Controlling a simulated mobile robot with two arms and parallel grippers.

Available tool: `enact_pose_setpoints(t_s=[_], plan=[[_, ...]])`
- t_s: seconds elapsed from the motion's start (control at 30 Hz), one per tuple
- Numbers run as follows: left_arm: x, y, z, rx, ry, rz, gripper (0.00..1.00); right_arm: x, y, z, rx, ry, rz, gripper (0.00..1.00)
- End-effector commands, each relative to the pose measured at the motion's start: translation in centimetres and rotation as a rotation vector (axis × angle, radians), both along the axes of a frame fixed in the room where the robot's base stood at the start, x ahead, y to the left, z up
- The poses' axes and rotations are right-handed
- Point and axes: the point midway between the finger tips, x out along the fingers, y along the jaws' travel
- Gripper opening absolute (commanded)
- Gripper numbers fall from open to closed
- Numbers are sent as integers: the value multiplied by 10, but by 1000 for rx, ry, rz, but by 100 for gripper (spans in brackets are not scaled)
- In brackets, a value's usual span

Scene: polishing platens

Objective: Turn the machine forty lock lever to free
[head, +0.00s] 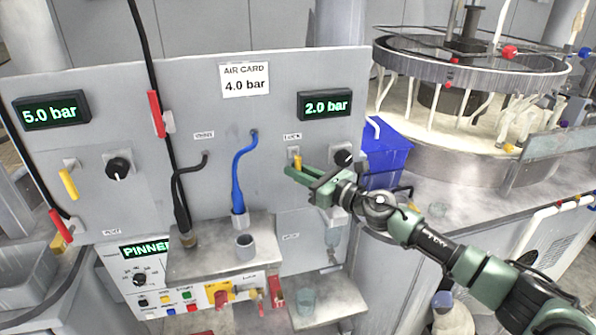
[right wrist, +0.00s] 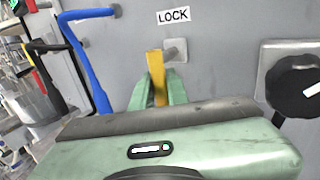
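The yellow lock lever (head: 297,160) sits on the grey panel under a LOCK label (head: 292,136), left of a black knob (head: 343,155). In the right wrist view the lever (right wrist: 156,75) points down from its grey mount (right wrist: 175,50), roughly upright in the picture. My right gripper (head: 291,171) is at the lever. Its green fingers (right wrist: 157,92) stand close on both sides of the lever and appear shut on it; the lever's lower end is partly hidden between them. My left gripper is out of view.
A blue hose (head: 238,175) and a dark hose (head: 178,195) hang left of the lever. A small shelf (head: 205,262) juts out below. A blue bin (head: 388,150) and a round polishing machine (head: 470,90) stand to the right.

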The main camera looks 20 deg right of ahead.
Motion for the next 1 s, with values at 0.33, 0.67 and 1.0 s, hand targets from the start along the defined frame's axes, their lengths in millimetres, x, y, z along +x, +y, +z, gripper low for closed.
enact_pose_setpoints(t_s=[0.33, 0.67, 1.0], plan=[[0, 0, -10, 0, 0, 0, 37, 0, 1, -3, 32, -1, -1, 0], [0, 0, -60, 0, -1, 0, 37, 0, 7, -9, 232, -1, 1, 0], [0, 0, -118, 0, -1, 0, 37, 0, 16, -4, 554, -1, 2, 0]])
